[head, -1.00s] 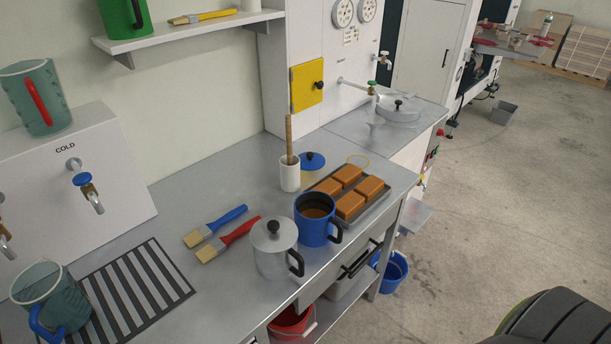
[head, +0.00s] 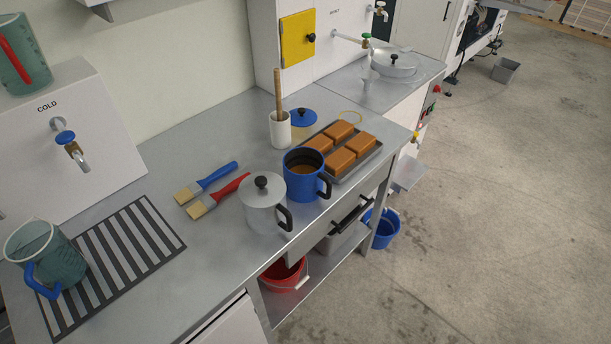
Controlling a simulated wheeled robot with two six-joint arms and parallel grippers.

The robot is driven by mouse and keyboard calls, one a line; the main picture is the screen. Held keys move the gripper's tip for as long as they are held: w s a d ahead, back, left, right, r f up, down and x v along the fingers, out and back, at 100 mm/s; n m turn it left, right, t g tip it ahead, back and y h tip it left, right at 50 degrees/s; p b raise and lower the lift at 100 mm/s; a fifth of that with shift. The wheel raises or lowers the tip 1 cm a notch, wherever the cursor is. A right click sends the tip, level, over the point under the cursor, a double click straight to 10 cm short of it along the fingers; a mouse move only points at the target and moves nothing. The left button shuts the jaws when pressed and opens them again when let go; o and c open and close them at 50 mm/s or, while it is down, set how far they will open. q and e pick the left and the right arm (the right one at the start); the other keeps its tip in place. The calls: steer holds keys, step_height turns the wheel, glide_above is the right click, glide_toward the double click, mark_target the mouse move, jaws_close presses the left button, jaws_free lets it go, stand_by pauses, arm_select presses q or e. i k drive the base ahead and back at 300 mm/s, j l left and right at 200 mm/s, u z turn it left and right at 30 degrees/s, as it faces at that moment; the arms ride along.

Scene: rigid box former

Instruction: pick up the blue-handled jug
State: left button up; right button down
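The blue-handled jug (head: 59,262) is a translucent greenish jug at the lower left of the head view. It stands upright on the left part of the dark slatted drain grille in the steel counter. Its blue handle (head: 40,281) faces the front left. A similar jug with a red handle (head: 20,58) stands higher up, on top of the white box marked COLD. Neither of my grippers shows in the head view.
Right of the grille (head: 122,255) lie a blue brush (head: 207,183) and a red brush (head: 219,196). A lidded metal pot (head: 262,207), a blue mug (head: 303,180) and a tray of brown blocks stand further right. A tap (head: 73,149) overhangs behind the grille.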

mark_target(49, 266)
steer(key=u, duration=1.8)
